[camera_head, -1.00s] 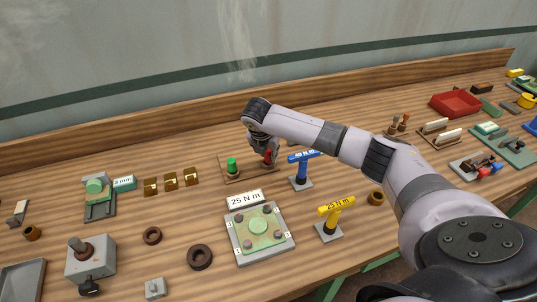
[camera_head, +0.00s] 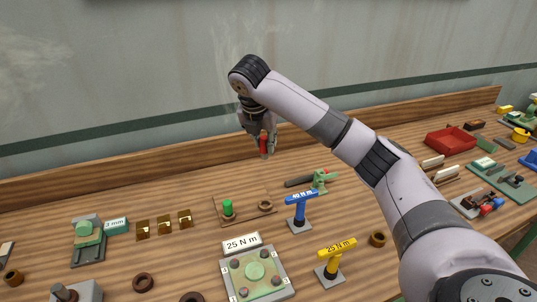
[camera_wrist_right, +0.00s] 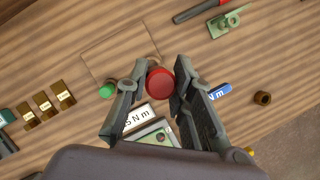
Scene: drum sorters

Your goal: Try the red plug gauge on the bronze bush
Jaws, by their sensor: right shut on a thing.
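My right gripper (camera_head: 262,150) is shut on the red plug gauge (camera_head: 264,146) and holds it upright in the air above the back of the bench. The red gauge also shows between the fingers in the right wrist view (camera_wrist_right: 160,82). The green plug gauge (camera_head: 228,208) stands on a wooden board (camera_head: 246,215), beside an empty ring seat (camera_head: 265,205). A bronze bush (camera_head: 377,239) stands on the bench to the right of the yellow wrench; it also shows in the right wrist view (camera_wrist_right: 262,98). Another similar bush (camera_head: 14,278) is at the far left. My left gripper is out of view.
A blue-topped stand (camera_head: 300,212) and a yellow-topped stand (camera_head: 332,260) rise from the bench near the bush. A green fixture (camera_head: 257,275) sits in front. Dark rings (camera_head: 143,283) lie at left. A red tray (camera_head: 450,140) is at the right.

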